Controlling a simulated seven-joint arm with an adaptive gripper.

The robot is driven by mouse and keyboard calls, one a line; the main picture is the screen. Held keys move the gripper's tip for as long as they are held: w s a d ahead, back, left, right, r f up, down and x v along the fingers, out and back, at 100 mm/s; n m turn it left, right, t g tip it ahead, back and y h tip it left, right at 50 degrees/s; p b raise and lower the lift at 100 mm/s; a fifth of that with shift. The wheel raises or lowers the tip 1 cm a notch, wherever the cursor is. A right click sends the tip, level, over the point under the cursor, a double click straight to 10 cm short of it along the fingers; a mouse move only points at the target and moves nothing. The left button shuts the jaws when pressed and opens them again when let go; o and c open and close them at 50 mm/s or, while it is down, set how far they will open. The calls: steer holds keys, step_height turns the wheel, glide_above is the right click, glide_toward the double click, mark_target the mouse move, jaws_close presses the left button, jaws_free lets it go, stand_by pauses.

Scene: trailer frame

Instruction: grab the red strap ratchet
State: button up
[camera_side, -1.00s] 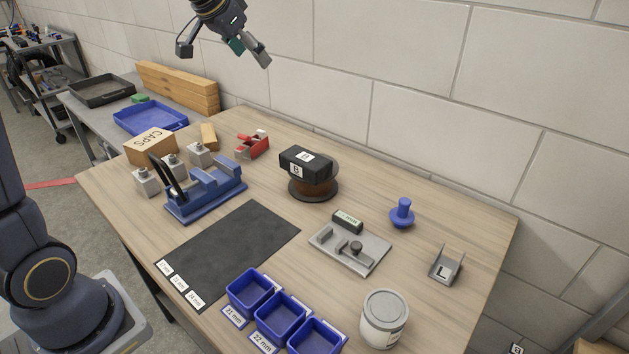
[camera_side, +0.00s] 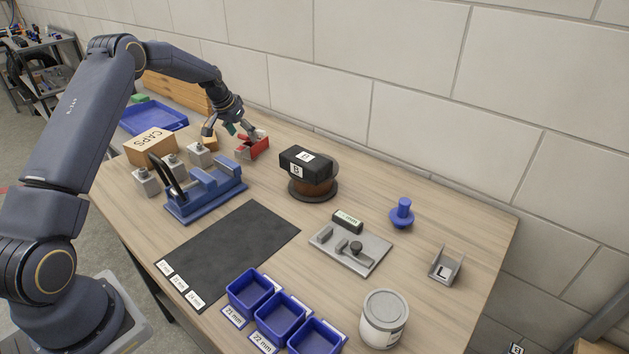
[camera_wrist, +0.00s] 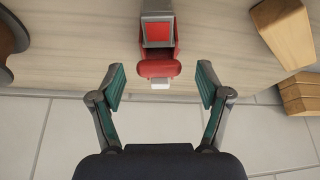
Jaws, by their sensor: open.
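The red strap ratchet (camera_side: 254,146) lies on the wooden bench near its back edge, left of the black block on the spool. In the wrist view the red ratchet (camera_wrist: 158,68) sits at top centre, with a grey part and a rounded red end. My gripper (camera_side: 242,134) is low at the ratchet, close by it in the side view. In the wrist view my gripper (camera_wrist: 160,82) is open, one teal-padded finger on each side of the ratchet's near end. I see gaps between both pads and the ratchet. Part of the ratchet is hidden behind the gripper in the side view.
A wooden block (camera_side: 209,142) and grey clamp blocks (camera_side: 199,155) stand left of the ratchet. A blue vise-like fixture (camera_side: 205,192) stands in front. A black block (camera_side: 309,165) rests on a brown spool (camera_side: 313,190) to the right. The wall is close behind.

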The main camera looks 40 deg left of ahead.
mark_target(251, 144)
steer(key=x, duration=0.7)
steer(key=shift+w+r, duration=0.15)
steer(key=shift+c, duration=0.2)
steer(key=c, duration=1.3)
steer(key=shift+r, duration=0.1)
steer(key=shift+c, duration=0.5)
steer(key=shift+r, duration=0.1)
